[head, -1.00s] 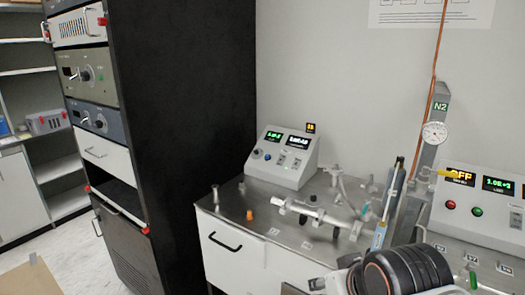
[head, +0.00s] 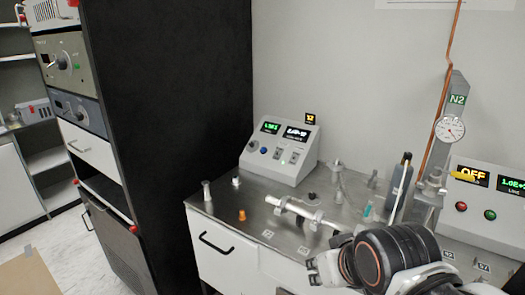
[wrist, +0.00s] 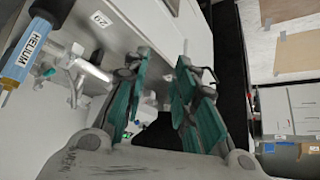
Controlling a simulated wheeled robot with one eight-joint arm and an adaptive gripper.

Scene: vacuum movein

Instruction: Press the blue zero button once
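A small blue button (head: 263,150) sits on the sloped front of the white control box (head: 283,165) at the back left of the steel bench. It is likely the zero button, but its label is too small to read. My gripper (head: 316,270) is low in front of the bench, apart from the box and well to the right of and nearer than the button. In the wrist view my gripper (wrist: 158,103) shows two teal-padded fingers spread apart with nothing held between them. I cannot clearly make out the button in the wrist view.
A metal tube assembly (head: 297,209) and an orange piece (head: 242,215) stand on the bench between my gripper and the box. A tall black rack (head: 165,120) is at the left. A HELIUM-labelled cylinder (wrist: 28,48) shows close in the wrist view.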

